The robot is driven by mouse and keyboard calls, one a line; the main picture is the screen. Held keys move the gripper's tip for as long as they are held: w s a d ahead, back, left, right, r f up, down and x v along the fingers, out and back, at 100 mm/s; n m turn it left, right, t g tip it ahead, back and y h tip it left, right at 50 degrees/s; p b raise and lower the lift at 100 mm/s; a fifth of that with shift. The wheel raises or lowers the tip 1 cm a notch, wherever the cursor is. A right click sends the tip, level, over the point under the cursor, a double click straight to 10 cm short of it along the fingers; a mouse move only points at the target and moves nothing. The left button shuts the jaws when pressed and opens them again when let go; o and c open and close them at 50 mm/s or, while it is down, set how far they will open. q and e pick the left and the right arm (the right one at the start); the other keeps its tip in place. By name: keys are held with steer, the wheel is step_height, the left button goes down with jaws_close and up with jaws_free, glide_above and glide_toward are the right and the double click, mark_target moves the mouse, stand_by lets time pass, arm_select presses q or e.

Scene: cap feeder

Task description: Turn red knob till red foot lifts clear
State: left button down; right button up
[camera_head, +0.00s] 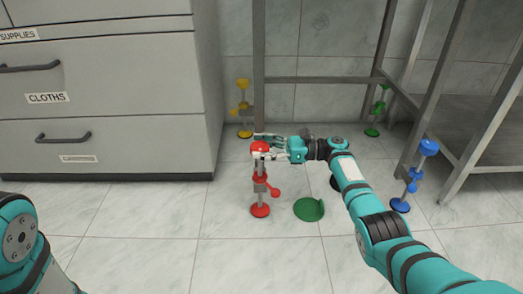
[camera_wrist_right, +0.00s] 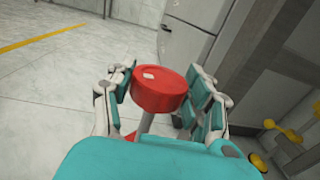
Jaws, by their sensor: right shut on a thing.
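The red knob (camera_head: 260,146) tops an upright metal rod at the near left leg of the metal stand. The red foot (camera_head: 260,210) is a round disc below it at floor level; I cannot tell whether it touches the tiles. A small red lever (camera_head: 274,191) sticks out to the right between them. My right gripper (camera_head: 267,150) reaches in from the right and is shut on the knob. In the right wrist view the red knob (camera_wrist_right: 159,89) sits between the teal finger pads, with a white mark on top. My left gripper is out of view.
A grey drawer cabinet (camera_head: 110,105) stands at the left. Yellow (camera_head: 244,108), green (camera_head: 375,115) and blue (camera_head: 410,176) knobbed feet stand around the stand. A green disc (camera_head: 309,209) with a raised edge lies on the floor right of the red foot. The front floor is clear.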

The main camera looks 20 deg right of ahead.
steer(key=shift+a+f+n+g, duration=0.1)
steer(key=shift+f+n+g, duration=0.1)
steer(key=shift+n+g, duration=0.3)
steer(key=o, duration=1.2)
steer(key=shift+r, duration=0.1)
steer(key=shift+v, duration=6)
steer(key=shift+w+f, duration=0.1)
steer(key=shift+f, duration=0.15)
